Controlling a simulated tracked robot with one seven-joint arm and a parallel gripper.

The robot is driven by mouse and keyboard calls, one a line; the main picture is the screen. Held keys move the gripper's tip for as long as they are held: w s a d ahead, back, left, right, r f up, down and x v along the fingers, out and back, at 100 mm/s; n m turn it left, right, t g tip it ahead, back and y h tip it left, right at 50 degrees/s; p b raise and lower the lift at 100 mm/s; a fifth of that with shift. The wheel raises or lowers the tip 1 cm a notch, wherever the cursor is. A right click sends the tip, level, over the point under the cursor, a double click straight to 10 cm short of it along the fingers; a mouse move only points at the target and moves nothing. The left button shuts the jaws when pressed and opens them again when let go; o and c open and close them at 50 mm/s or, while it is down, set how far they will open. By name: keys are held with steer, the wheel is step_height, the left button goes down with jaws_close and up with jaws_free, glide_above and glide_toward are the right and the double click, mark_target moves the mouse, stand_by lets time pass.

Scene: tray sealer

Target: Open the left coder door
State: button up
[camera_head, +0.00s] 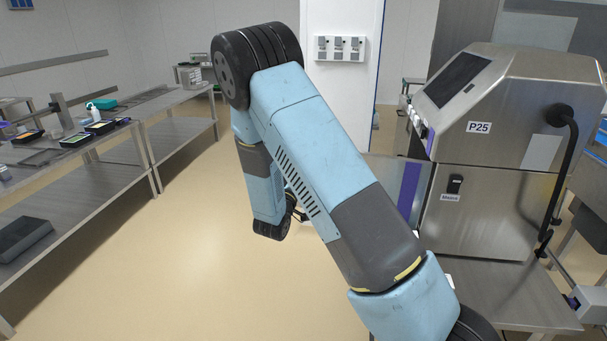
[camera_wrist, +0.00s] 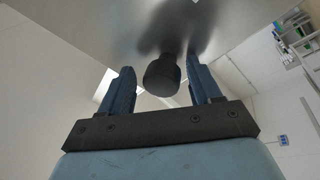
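In the wrist view, my gripper (camera_wrist: 162,84) is open, with its two blue fingers apart. A black round knob (camera_wrist: 162,76) sticks out from a smooth grey metal panel (camera_wrist: 90,30) and shows between the fingertips. A gap shows on each side of it; I cannot tell how deep it sits between the fingers. The panel may be the coder door, but no label shows. In the head view, the steel machine marked P25 (camera_head: 500,190) stands at the right. My arm covers the middle of that view, and my fingers and the knob cannot be made out there.
The machine has a black bar handle (camera_head: 572,165) on its right and a black switch (camera_head: 455,184) on its front. A steel table (camera_head: 510,290) lies below it. Steel benches (camera_head: 75,185) with small items line the left. The floor (camera_head: 190,260) between is clear.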

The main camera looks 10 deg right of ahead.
steer(key=v, duration=1.4)
steer(key=shift+d, duration=0.1)
